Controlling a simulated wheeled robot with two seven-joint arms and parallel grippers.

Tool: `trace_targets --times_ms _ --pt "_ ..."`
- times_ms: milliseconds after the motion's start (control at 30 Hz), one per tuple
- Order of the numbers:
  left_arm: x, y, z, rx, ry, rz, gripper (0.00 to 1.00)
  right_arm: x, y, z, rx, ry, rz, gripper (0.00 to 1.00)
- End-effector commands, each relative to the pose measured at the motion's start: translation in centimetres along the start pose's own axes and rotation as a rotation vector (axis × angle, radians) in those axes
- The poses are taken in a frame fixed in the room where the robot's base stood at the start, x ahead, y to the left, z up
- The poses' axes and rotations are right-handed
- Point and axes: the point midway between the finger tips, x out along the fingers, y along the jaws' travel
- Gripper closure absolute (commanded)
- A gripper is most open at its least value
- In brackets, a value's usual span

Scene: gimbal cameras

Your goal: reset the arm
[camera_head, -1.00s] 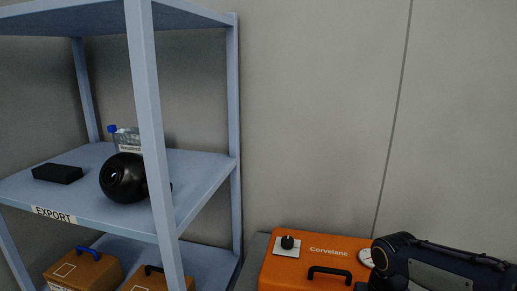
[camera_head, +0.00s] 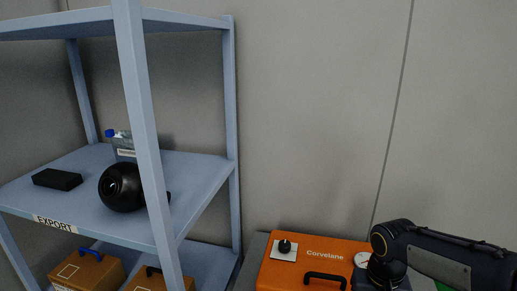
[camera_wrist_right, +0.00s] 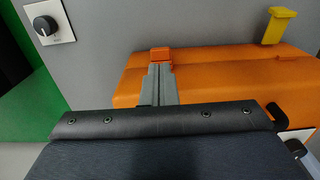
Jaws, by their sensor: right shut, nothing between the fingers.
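My right arm (camera_head: 430,258) reaches in from the lower right of the head view, beside the orange Corvelane case. Its gripper is below the frame there. In the right wrist view the right gripper (camera_wrist_right: 160,62) extends past the dark wrist housing, its grey fingers together and empty, in front of an orange case (camera_wrist_right: 210,72). I cannot tell whether the fingertips touch the case. My left arm and gripper are not in view.
The orange Corvelane case (camera_head: 325,258) has a black knob and handle. A blue-grey shelf (camera_head: 200,188) at left holds a black ball-shaped device (camera_head: 120,188), a black block (camera_head: 57,179) and a blue-capped bottle (camera_head: 123,144). Brown boxes (camera_head: 92,271) sit below. A knob plate (camera_wrist_right: 48,22) shows in the wrist view.

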Motion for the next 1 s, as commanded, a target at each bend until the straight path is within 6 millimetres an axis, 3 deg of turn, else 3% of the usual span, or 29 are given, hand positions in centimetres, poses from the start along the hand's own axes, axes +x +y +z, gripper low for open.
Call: trace_targets --times_ms 167,267,467,600,700,833,1000 --pt "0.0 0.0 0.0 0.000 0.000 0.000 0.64 -0.4 0.1 0.5 -0.002 0.010 -0.009 1.00" --pt "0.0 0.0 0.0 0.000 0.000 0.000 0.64 -1.6 0.6 2.2 -0.010 0.042 -0.042 1.00" --pt "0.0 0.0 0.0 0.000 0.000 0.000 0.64 -4.2 1.4 9.0 -0.038 0.176 -0.185 1.00" --pt "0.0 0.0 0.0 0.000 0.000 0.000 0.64 -4.6 1.1 13.4 -0.060 0.286 -0.295 1.00" --pt "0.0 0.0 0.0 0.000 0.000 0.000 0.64 -4.4 0.6 15.5 -0.071 0.353 -0.357 1.00" --pt "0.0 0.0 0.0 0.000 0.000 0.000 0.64 -4.0 0.1 17.0 -0.081 0.407 -0.406 1.00" --pt "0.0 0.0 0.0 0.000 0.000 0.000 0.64 -3.9 -0.1 17.5 -0.086 0.427 -0.423 1.00"
